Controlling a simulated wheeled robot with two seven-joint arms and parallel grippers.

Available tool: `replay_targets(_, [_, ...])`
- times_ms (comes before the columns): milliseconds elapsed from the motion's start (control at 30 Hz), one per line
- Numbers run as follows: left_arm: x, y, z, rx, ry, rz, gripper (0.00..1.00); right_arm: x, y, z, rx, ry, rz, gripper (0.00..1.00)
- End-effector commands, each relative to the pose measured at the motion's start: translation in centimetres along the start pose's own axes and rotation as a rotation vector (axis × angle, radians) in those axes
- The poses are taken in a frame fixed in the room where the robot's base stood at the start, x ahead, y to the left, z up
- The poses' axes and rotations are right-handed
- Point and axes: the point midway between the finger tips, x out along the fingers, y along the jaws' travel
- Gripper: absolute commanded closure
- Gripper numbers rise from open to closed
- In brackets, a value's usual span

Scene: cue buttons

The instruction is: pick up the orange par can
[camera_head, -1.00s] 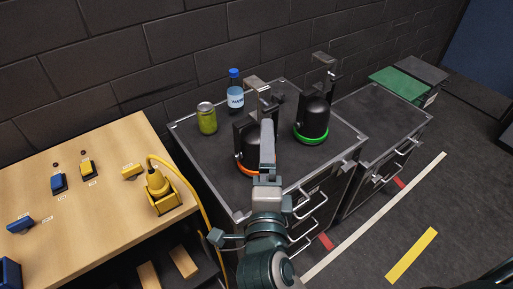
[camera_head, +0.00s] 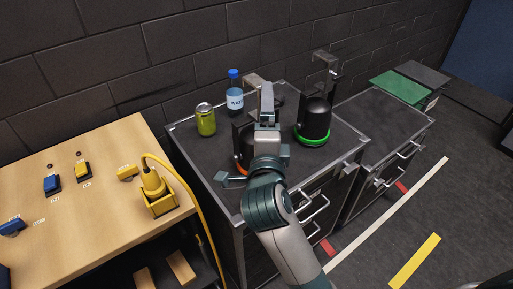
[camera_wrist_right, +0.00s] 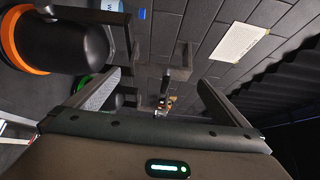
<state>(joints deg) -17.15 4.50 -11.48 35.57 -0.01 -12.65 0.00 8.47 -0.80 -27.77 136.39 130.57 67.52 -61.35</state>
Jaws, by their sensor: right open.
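The orange par can (camera_head: 242,156) is a black can with an orange ring at its base, standing on the dark cart top. My right arm and gripper hide most of it in the head view. In the right wrist view the can (camera_wrist_right: 62,45) is at the upper left, outside the jaws, with its dark bracket (camera_wrist_right: 121,40) beside it. My left gripper is not in view.
A green-ringed par can (camera_head: 314,120) stands to the right on the cart (camera_head: 205,165). A wooden table (camera_head: 100,220) with buttons and a yellow device (camera_head: 157,192) is at left.

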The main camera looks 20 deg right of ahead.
Motion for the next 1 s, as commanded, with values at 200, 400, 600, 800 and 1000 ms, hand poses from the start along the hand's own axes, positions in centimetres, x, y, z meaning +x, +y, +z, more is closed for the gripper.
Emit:
replay_targets(200, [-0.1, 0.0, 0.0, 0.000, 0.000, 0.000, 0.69, 0.4, 0.0, 0.0, 0.001, 0.001, -0.001, 0.00])
replay_targets(400, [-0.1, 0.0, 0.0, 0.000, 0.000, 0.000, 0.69, 0.4, 0.0, 0.0, 0.000, 0.001, -0.001, 0.00])
replay_targets(600, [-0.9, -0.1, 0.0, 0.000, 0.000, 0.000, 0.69, 1.8, 0.0, 0.0, -0.002, 0.002, 0.000, 0.00])
replay_targets(800, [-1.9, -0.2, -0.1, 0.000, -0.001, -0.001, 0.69, 4.4, 0.2, 0.1, -0.001, 0.002, 0.000, 0.00])
replay_targets(1000, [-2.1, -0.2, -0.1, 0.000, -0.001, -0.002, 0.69, 5.6, 0.4, 0.1, 0.000, 0.001, 0.000, 0.00])
